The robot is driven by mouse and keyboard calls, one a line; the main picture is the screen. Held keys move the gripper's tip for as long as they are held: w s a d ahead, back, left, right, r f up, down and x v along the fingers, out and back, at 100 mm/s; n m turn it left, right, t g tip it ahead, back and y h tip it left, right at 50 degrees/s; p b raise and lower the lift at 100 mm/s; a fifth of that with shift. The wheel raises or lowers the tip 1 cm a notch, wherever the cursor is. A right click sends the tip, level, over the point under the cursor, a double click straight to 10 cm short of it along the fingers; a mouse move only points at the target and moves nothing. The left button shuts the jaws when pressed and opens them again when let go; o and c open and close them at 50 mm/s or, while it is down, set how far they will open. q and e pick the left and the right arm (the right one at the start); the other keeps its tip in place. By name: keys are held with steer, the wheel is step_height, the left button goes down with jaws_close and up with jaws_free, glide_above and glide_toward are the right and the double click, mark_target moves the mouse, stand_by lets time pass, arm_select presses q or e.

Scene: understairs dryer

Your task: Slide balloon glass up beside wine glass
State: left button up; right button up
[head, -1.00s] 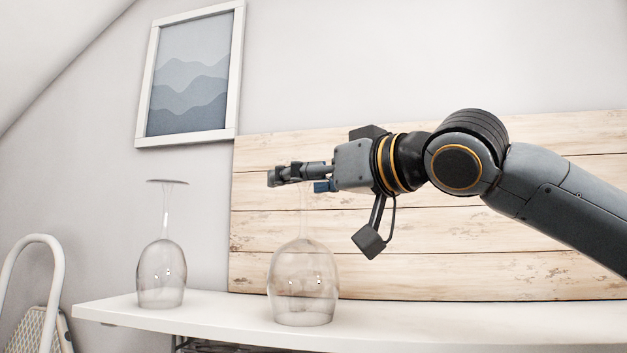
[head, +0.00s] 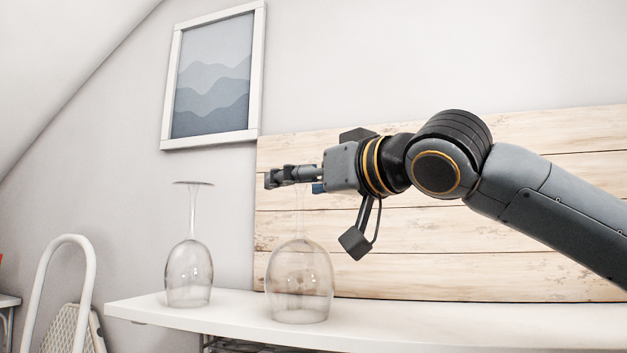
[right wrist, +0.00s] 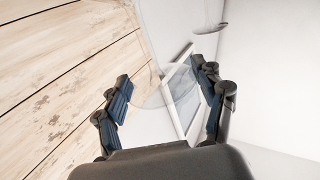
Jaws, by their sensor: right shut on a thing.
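The balloon glass (head: 300,283) is clear, wide-bowled and upside down, its rim on the white shelf (head: 440,322). My right gripper (head: 283,177) is shut on its stem near the top, with the arm coming in from the right. The gripper hides the foot of this glass in the head view. In the right wrist view the clear glass (right wrist: 165,40) shows faintly between the fingers. The wine glass (head: 189,275) is narrower and also stands upside down, to the left of the balloon glass with a gap between them. My left gripper is not in view.
A wood-plank panel (head: 440,240) stands behind the shelf, and a framed picture (head: 212,80) hangs on the wall. The shelf's left end is just left of the wine glass. A white stepladder (head: 85,250) stands at left.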

steer(key=shift+w+a, duration=0.1)
steer(key=shift+a, duration=0.5)
steer(key=shift+w+a+p, duration=0.2)
steer(key=shift+w+a, duration=0.05)
steer(key=shift+a, duration=0.5)
steer(key=shift+w+a+p, duration=0.2)
steer(key=shift+a, duration=0.5)
steer(key=shift+w+a+p, duration=0.2)
steer(key=shift+w+a, duration=0.05)
steer(key=shift+a, duration=0.5)
steer(key=o, duration=1.4)
steer(key=shift+o, duration=0.4)
steer(key=shift+d, duration=0.1)
